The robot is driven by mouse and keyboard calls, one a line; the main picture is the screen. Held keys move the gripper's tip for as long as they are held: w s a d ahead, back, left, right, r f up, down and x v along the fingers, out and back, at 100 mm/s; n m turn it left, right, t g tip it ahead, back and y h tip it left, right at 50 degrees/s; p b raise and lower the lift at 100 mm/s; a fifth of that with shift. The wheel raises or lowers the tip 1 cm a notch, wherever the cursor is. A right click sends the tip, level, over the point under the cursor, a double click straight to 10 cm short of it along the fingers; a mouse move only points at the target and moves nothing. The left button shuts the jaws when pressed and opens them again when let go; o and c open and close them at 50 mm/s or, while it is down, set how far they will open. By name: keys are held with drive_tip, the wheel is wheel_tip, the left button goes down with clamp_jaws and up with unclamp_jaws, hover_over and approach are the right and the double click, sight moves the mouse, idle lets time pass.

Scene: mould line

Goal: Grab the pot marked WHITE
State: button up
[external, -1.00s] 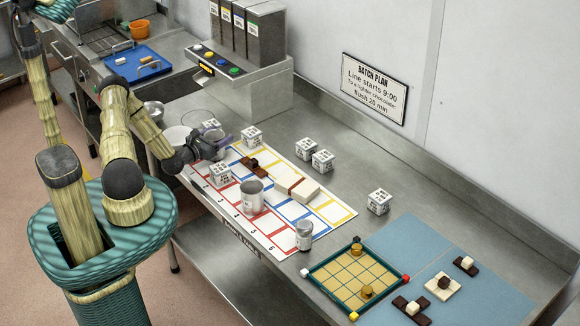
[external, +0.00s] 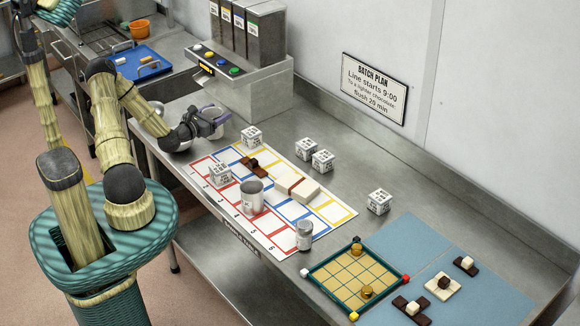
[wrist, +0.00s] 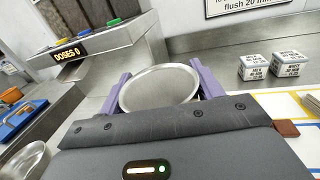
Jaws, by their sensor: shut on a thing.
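My gripper (external: 212,122) is at the back left of the steel table, in front of the dispenser. In the wrist view, its purple fingers (wrist: 158,92) are shut on either side of a round metal pot (wrist: 158,90), whose rim and grey inside face the camera. In the external view the pot is mostly hidden by my gripper. No marking shows on it, so I cannot tell if it reads WHITE. A metal bowl (wrist: 22,160) shows at the lower left of the wrist view. A metal cup (external: 252,197) stands on the printed mat.
The dispenser (external: 240,85) reads "DOSES 0" in the wrist view. Several white printed cubes (external: 322,160) stand around the mat (external: 225,198). A small tin (external: 304,236) stands at the mat's front edge. A green-framed grid tray (external: 360,277) lies farther right.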

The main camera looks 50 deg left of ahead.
drive_tip(key=shift+r, duration=0.5)
